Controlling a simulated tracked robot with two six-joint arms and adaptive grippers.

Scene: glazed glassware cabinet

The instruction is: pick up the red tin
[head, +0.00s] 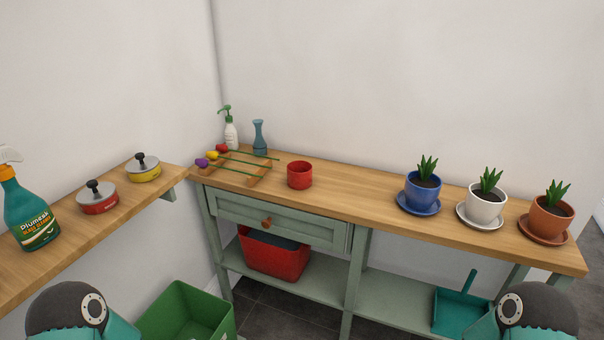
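A low, round red tin (101,205) with a grey lid and a black knob stands upright on the wooden shelf (62,243) at the left in the head view. Its red side faces me and nothing covers it. A similar tin with a yellow side (143,175) stands just behind it to the right. Neither of my grippers is in view; only rounded parts of my arms show at the bottom left and bottom right corners.
A teal spray bottle (30,215) stands left of the tins. A green bin (185,318) stands below. The shelf's front is clear.

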